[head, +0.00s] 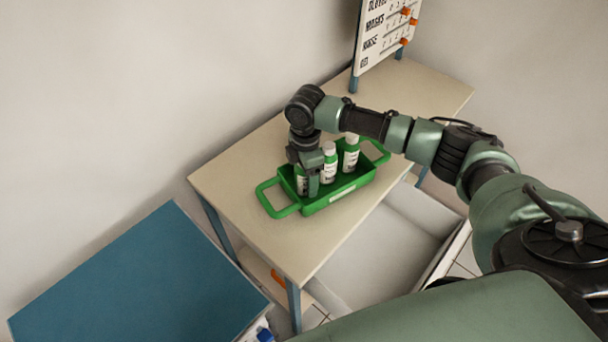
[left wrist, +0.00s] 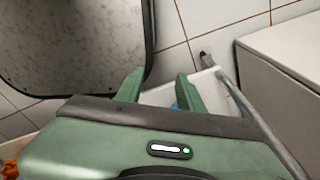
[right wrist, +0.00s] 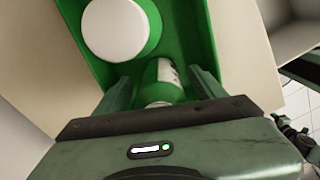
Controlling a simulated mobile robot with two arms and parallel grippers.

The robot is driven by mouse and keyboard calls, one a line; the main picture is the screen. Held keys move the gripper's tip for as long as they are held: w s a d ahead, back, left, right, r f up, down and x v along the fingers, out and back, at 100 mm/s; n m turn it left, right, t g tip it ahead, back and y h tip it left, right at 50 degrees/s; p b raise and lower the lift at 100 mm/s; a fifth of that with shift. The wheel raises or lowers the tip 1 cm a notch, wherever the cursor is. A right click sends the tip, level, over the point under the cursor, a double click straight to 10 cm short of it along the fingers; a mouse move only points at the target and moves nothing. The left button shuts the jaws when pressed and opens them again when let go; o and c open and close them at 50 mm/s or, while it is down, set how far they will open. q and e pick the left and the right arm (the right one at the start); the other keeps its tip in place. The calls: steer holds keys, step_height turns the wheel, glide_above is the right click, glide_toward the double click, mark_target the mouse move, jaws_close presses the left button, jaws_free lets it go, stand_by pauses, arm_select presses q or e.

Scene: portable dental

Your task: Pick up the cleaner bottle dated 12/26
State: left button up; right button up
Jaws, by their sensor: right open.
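A green carrier (head: 345,197) on the table holds three green bottles with white labels: a left one (head: 301,182), a middle one (head: 329,165) and a right one (head: 351,155). White caps show on the middle and right ones. No date is readable, so I cannot tell which is dated 12/26. My right gripper (head: 307,181) points down at the left bottle, partly hiding it. In the right wrist view, its open fingers (right wrist: 163,88) stand on either side of a green bottle (right wrist: 165,80). My left gripper (left wrist: 160,92) is open and empty, away from the carrier.
The carrier has a loop handle (head: 272,203) at each end. The beige table (head: 235,180) is clear around it. A sign board (head: 385,32) with orange sliders stands at the table's back. A blue surface (head: 140,285) lies at the lower left.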

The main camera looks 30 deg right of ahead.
jaws_close()
steer(key=shift+r, duration=0.1)
